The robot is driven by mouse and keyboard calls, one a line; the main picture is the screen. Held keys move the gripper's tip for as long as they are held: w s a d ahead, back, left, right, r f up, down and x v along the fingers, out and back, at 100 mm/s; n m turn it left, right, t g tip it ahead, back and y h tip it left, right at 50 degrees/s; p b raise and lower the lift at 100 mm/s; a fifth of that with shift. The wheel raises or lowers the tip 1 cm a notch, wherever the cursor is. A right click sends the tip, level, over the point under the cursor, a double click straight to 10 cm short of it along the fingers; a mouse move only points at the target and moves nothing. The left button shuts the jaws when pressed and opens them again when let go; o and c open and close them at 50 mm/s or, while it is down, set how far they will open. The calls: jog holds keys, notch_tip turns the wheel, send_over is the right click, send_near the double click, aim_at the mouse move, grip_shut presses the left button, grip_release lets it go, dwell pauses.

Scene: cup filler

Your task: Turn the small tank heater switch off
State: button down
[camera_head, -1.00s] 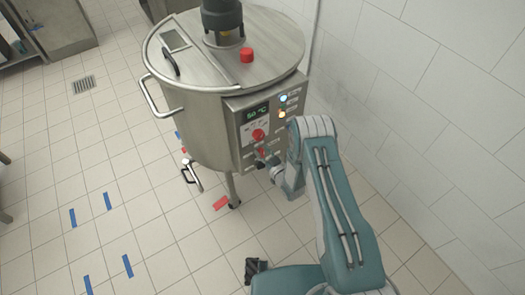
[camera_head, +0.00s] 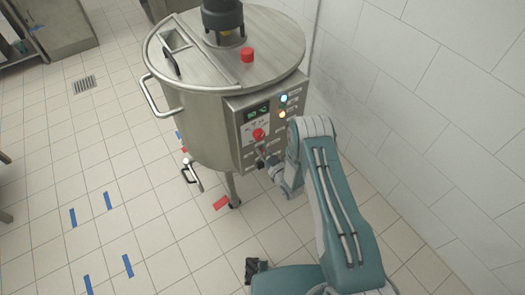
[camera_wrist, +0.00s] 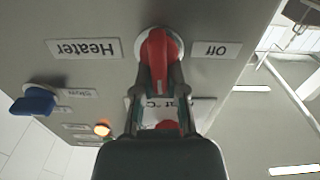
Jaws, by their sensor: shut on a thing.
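The small tank (camera_head: 190,120) is a round steel vessel with a control panel (camera_head: 245,165) on its front right. In the wrist view the red heater switch (camera_wrist: 158,48) sits on the panel, which appears upside down, between a "Heater" label (camera_wrist: 84,49) and an "Off" label (camera_wrist: 216,49). My gripper (camera_wrist: 160,80) is shut on the red switch, one finger on each side. The fingers hide part of the switch, and I cannot tell its exact setting. In the head view my gripper (camera_head: 266,161) is at the lower panel.
A red button (camera_head: 258,134) sits on the panel above my gripper. A blue knob (camera_wrist: 35,102) and a lit orange lamp (camera_wrist: 102,128) are near the switch. A tiled wall stands close on the right. Open floor with blue tape marks lies at left.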

aim_at(255, 153)
jog(key=n, duration=0.5)
jog(key=a+n, duration=0.1)
jog(key=n, duration=0.2)
jog(key=shift+s+f, duration=0.25)
jog(key=shift+s, duration=0.1)
jog(key=n, duration=0.5)
jog(key=shift+s+a+f, duration=0.15)
jog(key=shift+a+f, duration=0.05)
jog(key=shift+f, duration=0.15)
jog(key=shift+s+a+f+n, duration=0.1)
jog(key=shift+f+n, duration=0.1)
jog(key=shift+n, duration=0.85)
jog(key=shift+f+n, duration=0.2)
jog(key=shift+n, duration=0.85)
jog(key=shift+f, duration=0.1)
jog(key=c, duration=0.8)
grip_release()
jog(key=shift+s, duration=0.1)
jog(key=shift+o, duration=0.6)
jog(key=shift+a, duration=0.1)
